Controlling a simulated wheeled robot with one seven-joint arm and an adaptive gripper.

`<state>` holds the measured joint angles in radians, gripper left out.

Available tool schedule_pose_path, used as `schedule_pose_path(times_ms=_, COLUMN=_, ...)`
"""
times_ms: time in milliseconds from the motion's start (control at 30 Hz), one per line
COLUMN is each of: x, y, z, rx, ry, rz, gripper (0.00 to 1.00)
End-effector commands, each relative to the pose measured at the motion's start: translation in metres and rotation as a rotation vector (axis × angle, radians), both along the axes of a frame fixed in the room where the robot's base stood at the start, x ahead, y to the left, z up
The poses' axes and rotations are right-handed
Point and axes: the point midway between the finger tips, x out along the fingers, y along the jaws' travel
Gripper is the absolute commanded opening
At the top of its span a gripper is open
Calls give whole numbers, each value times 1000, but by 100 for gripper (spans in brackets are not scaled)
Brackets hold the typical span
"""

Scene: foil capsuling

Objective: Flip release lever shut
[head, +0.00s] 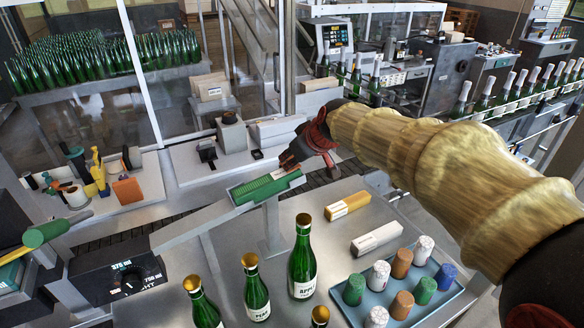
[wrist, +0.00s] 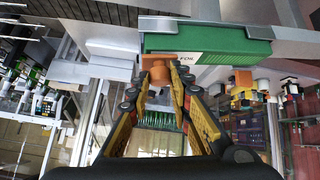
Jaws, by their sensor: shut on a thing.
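My gripper (head: 292,160) is at the upper right end of a sloped grey chute (head: 195,218). A green foil carton (head: 265,187) lies in the chute. In the wrist view my gripper (wrist: 160,88) has its fingertips closed around a small orange piece (wrist: 158,72), which looks like the release lever. This piece is right beside the green carton (wrist: 205,45), marked FOIL. The fingers hide part of the orange piece, so its exact angle cannot be told. In the head view the gripper body mostly hides it.
Below the chute are a yellow carton (head: 348,205), a white carton (head: 377,239), green bottles (head: 302,262) and a blue tray (head: 440,310) of coloured capsules. My sleeved arm spans the right side.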

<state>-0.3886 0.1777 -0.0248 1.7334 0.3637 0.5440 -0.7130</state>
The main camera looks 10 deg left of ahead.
Motion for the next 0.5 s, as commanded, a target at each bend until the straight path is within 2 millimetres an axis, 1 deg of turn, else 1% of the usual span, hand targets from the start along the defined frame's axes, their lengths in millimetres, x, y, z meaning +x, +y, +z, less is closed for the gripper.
schedule_pose_path(times_ms=33, x=-1, y=0, z=-4, rx=5, ry=-5, rz=1, gripper=0)
schedule_pose_path(times_ms=500, x=-1, y=-1, z=-2, rx=18, ry=-21, rz=5, gripper=0)
